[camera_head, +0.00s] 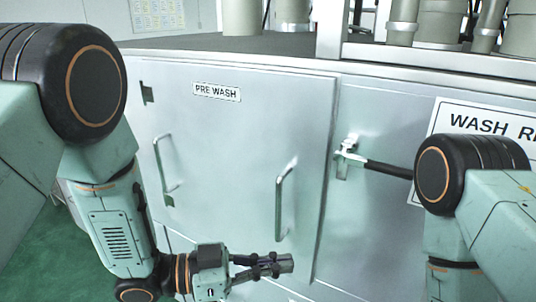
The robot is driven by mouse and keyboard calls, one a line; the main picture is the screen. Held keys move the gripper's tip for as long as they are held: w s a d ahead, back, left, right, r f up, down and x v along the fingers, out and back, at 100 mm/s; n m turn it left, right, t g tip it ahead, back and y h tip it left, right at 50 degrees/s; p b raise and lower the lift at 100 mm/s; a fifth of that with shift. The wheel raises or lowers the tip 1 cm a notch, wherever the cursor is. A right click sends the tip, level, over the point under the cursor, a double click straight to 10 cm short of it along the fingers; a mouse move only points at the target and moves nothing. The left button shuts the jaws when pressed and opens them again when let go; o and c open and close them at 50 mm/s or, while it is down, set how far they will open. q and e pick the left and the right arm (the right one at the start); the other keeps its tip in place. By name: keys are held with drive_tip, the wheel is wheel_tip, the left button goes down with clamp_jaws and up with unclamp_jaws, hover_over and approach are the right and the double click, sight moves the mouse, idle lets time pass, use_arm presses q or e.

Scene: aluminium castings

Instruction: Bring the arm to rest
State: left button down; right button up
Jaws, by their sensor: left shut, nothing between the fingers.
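My left arm comes in from the left, bends down and ends in the left gripper (284,264). The left gripper is shut with nothing between its fingers. It points right, in front of the lower part of the metal cabinet door. My right arm shows at the right edge, bent downward; its gripper is out of view.
A metal cabinet door with a "PRE WASH" label (216,92) fills the middle. It has two bar handles, one at left (161,165) and one at right (283,205). A latch with a dark lever (388,169) sits beside a "WASH" sign (480,125). Green floor (60,262) shows lower left.

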use_arm(q)
drive_tip(key=w+a+f+n+t+y+b, duration=0.1)
drive_tip(key=w+a+f+n+t+y, duration=0.15)
drive_tip(key=f, duration=0.25)
drive_tip(key=w+a+f+n+t+y, duration=0.1)
drive_tip(key=a+f+n+t+y, duration=0.1)
drive_tip(key=a+f+n+y, duration=0.3)
drive_tip(key=s+a+f+n+g+y+b, duration=0.1)
drive_tip(key=s+a+f+n+y+b, duration=0.2)
drive_tip(key=f, duration=0.4)
drive_tip(key=s+a+f+n+y+b, duration=0.1)
drive_tip(key=s+a+f+y, duration=0.1)
drive_tip(key=a+f, duration=0.4)
drive_tip(key=s+a+f+n+g+y+b, duration=0.2)
drive_tip(key=s+a+f+g+b, duration=0.1)
drive_tip(key=s+f, duration=0.5)
drive_tip(key=s+a+f+n+g+y+b, duration=0.2)
drive_tip(key=s+a+f+b, duration=0.3)
drive_tip(key=s, duration=0.9)
wheel_tip(320, 180, down, 4)
drive_tip(key=shift+s+r+n+g, duration=0.25)
drive_tip(key=shift+n+g, duration=0.3)
drive_tip(key=shift+g, duration=0.2)
drive_tip(key=shift+y, duration=0.25)
drive_tip(key=shift+w, duration=0.15)
